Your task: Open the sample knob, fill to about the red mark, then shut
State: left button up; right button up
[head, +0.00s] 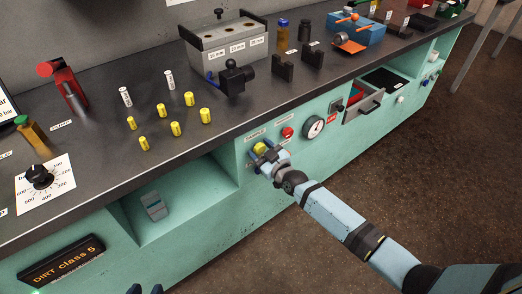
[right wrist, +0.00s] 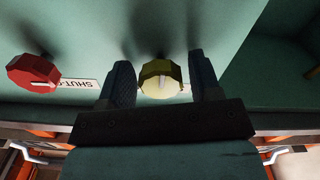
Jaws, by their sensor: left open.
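The yellow sample knob (head: 260,147) is on the green front panel below the "SAMPLE" label. My right gripper (head: 267,158) is at it, arm coming from the lower right. In the right wrist view the knob (right wrist: 160,80) stands between the two fingers, with a visible gap on the right; contact on the left side is unclear. The fingers (right wrist: 163,85) are apart. My left gripper (head: 145,289) shows only as two separate blue fingertips at the bottom edge. I cannot make out a red fill mark.
A red knob (right wrist: 33,75) sits by a "SHUT" label, left in the wrist view. Yellow fittings (head: 176,129), a grey block (head: 225,42) and an amber bottle (head: 282,36) stand on the dark bench top (head: 110,175).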

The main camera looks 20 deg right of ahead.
jog(key=c, duration=0.6)
jog(key=shift+a+m, duration=0.1)
jog(key=shift+m, duration=2.2)
jog(key=shift+c, duration=0.2)
pick_arm(q)
jog(key=shift+a+f, duration=0.1)
pick_arm(e)
jog(key=o, duration=0.9)
jog(key=shift+o, duration=0.2)
jog(key=shift+s, duration=0.1)
pick_arm(q)
jog(key=p, duration=0.2)
jog(key=shift+s+a+p, duration=0.1)
jog(key=shift+a+p, duration=0.1)
jog(key=shift+p, duration=0.2)
pick_arm(e)
jog(key=v, duration=1.3)
jog(key=shift+s, duration=0.35)
pick_arm(q)
jog(key=shift+g, duration=0.3)
